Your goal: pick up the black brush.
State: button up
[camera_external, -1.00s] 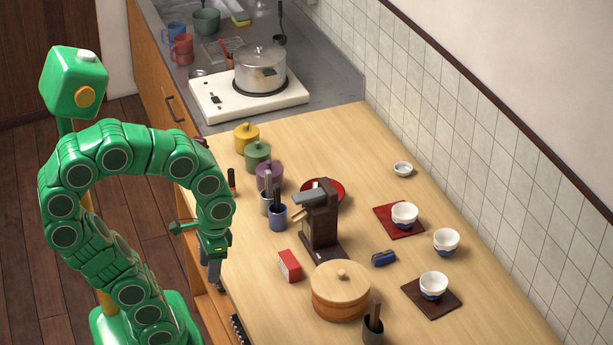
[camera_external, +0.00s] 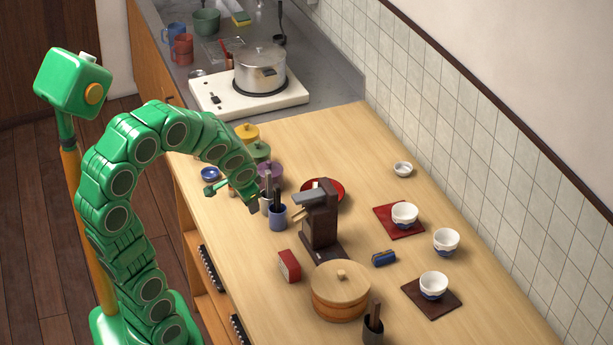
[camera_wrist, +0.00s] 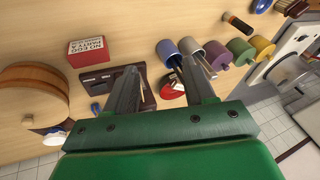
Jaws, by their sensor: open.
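A small dark cylinder with a tan end (camera_wrist: 237,22) lies near the coloured pots at the upper right of the wrist view; it may be the black brush, but I cannot tell for sure. In the external view my arm hides that spot. My gripper (camera_external: 254,206) is open above the table, close to the grey cup (camera_external: 266,203) and the blue cup (camera_external: 278,217), which hold dark utensils. In the wrist view my gripper (camera_wrist: 159,66) has its two fingers apart, with nothing seen between them.
Purple (camera_external: 270,174), green (camera_external: 258,151) and yellow (camera_external: 247,131) pots stand behind the cups. A dark brown grinder-like stand (camera_external: 320,222), a red box (camera_external: 289,266) and a wooden tub (camera_external: 340,295) stand nearby. A blue dish (camera_external: 210,174) sits at the table's left edge.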

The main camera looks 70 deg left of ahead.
jog(key=w+a+f+t+y, duration=0.1)
jog(key=w+a+f+t, duration=0.15)
jog(key=a, duration=0.85)
jog(key=w+a+f+t, duration=0.2)
jog(key=w+a, duration=0.2)
jog(key=a, duration=0.6)
jog(key=shift+s+a+f+m+t+h, duration=0.15)
jog(key=shift+s+a+f+t+h, duration=0.4)
jog(key=shift+s+a+f+t, duration=0.65)
jog(key=shift+s+a+f+m+t+h, duration=0.1)
jog(key=shift+s+a+f+t+h, duration=0.7)
jog(key=shift+a+f, duration=0.75)
jog(key=shift+s+a+f+m+t+h, duration=0.15)
jog(key=shift+s+a+f+t+h, duration=0.35)
jog(key=shift+a+f+t, duration=0.9)
jog(key=shift+g, duration=0.25)
jog(key=w+f, duration=0.2)
jog(key=w, duration=0.1)
jog(key=shift+w+d+f, duration=0.1)
jog(key=shift+d+f, duration=0.05)
jog(key=shift+f, duration=0.25)
jog(key=shift+w+f, duration=0.15)
jog(key=shift+w, duration=0.3)
